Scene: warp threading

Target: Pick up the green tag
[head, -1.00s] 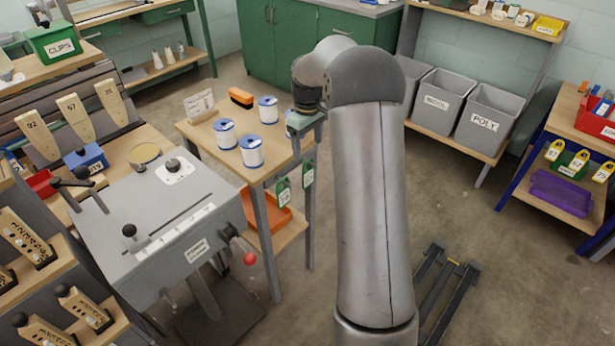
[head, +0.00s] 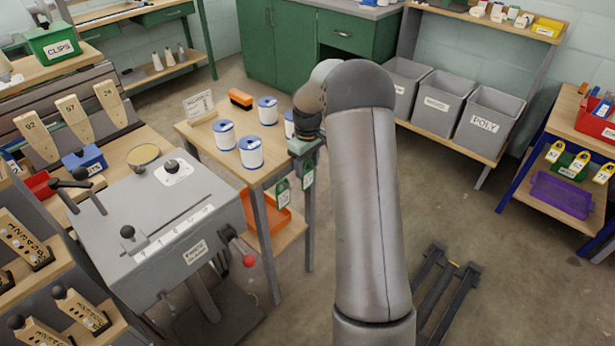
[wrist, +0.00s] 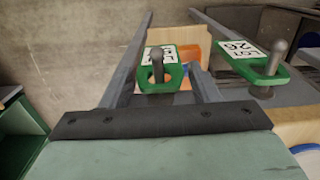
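Two green tags with white printed labels hang on metal pegs at the side of the spool table. In the head view they are the left tag (head: 283,192) and the right tag (head: 308,173). In the wrist view one tag (wrist: 174,72) is ahead of my gripper (wrist: 161,78), seen between its fingers, with a peg through its hole. The other tag (wrist: 250,58), reading LOT 26, hangs to the right, outside the fingers. My gripper is open and holds nothing. In the head view it is mostly hidden by my arm, just above the tags.
The spool table (head: 200,127) carries several blue-and-white spools (head: 251,152), an orange-and-black brush (head: 241,99) and a card. An orange tray (head: 277,205) sits on its lower shelf. A grey machine (head: 165,225) with a red knob stands left.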

